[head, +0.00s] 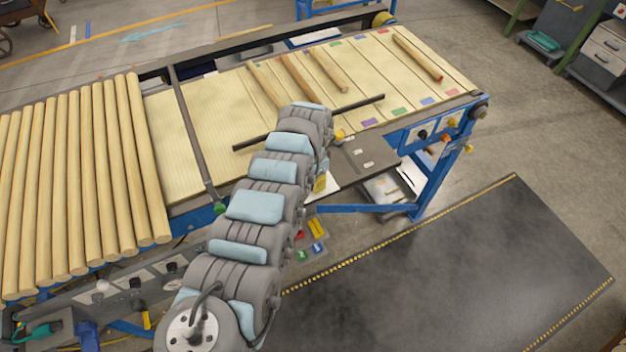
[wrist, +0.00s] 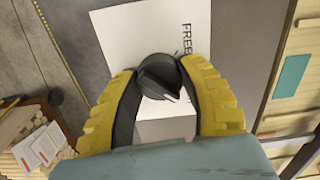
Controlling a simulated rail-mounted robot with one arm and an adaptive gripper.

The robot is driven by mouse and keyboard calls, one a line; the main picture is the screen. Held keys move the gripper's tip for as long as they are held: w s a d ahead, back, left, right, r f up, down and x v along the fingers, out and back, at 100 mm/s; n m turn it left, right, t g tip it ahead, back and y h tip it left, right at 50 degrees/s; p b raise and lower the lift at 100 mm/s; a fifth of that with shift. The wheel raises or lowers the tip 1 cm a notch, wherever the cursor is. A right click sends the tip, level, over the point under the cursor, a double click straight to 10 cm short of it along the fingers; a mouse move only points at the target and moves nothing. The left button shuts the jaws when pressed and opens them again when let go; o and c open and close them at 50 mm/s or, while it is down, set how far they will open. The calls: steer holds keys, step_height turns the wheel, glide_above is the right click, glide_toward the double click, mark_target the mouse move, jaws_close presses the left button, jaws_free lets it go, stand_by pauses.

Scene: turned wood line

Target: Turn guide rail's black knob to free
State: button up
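The black knob (wrist: 158,77) sits on a white label plate (wrist: 125,32) in the wrist view. The word FREE reads sideways above and right of the knob. The knob's pale pointer mark faces down and to the right, away from that word. My gripper (wrist: 160,72) has its two yellow fingers on either side of the knob, with their tips against it. In the head view, only a bit of yellow finger shows past my wrist (head: 339,135), and the knob is hidden there. The dark guide rail (head: 358,103) lies slanted across the slatted bed.
Several turned wooden rods (head: 417,56) lie on the slatted bed (head: 455,75), with more packed at left. A blue-framed panel (head: 437,131) with other knobs stands at the bed's right end. A dark floor mat (head: 450,260) is clear.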

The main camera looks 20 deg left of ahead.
steer(key=shift+c, duration=1)
